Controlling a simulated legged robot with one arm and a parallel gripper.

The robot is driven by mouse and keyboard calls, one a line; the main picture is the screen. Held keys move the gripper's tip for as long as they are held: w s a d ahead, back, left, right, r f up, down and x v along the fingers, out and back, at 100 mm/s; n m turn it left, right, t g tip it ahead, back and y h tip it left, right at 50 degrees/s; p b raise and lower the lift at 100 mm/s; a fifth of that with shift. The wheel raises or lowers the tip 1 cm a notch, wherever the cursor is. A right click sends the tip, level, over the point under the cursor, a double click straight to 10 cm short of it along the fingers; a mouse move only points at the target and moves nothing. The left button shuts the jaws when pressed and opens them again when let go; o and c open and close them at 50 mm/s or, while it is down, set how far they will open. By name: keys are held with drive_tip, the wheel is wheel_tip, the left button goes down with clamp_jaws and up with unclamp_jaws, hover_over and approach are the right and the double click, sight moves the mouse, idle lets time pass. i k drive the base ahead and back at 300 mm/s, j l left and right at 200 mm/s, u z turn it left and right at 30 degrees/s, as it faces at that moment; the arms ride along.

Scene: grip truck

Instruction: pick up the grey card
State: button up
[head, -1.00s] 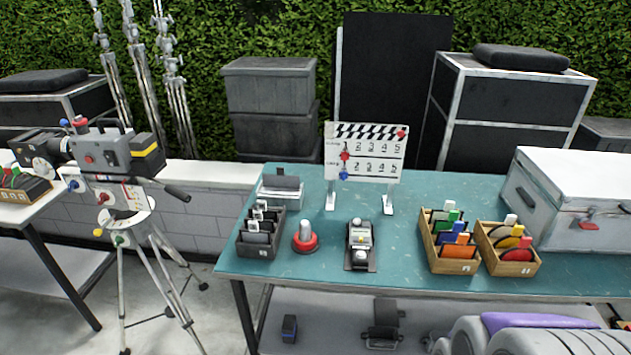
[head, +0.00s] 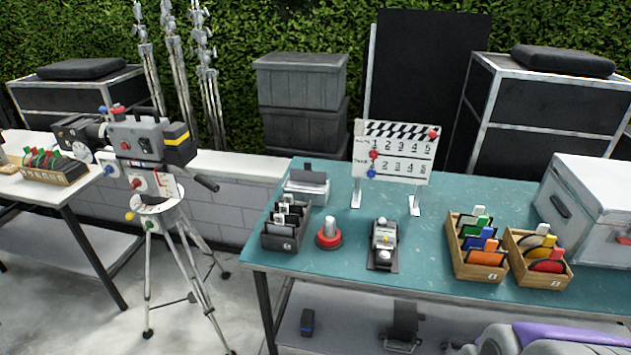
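A dark box (head: 281,240) at the left end of the teal table holds several dark and grey cards (head: 289,222) with white tabs. I cannot tell for sure which of them is the grey card. Behind it, a pale holder (head: 306,193) carries a dark grey flat piece (head: 307,172) standing upright.
The teal table (head: 345,270) also bears a red-based knob (head: 329,235), a small device (head: 384,245), a clapperboard (head: 396,152), two wooden card boxes (head: 477,266) (head: 538,276) and a silver case (head: 590,205). A camera on a tripod (head: 150,150) stands left, with floor between.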

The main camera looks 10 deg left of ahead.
sight(306, 175)
drive_tip(key=i+j, duration=0.15)
drive_tip(key=j, duration=0.2)
drive_tip(key=i+j, duration=0.35)
drive_tip(key=j, duration=0.3)
drive_tip(key=i+j, duration=1)
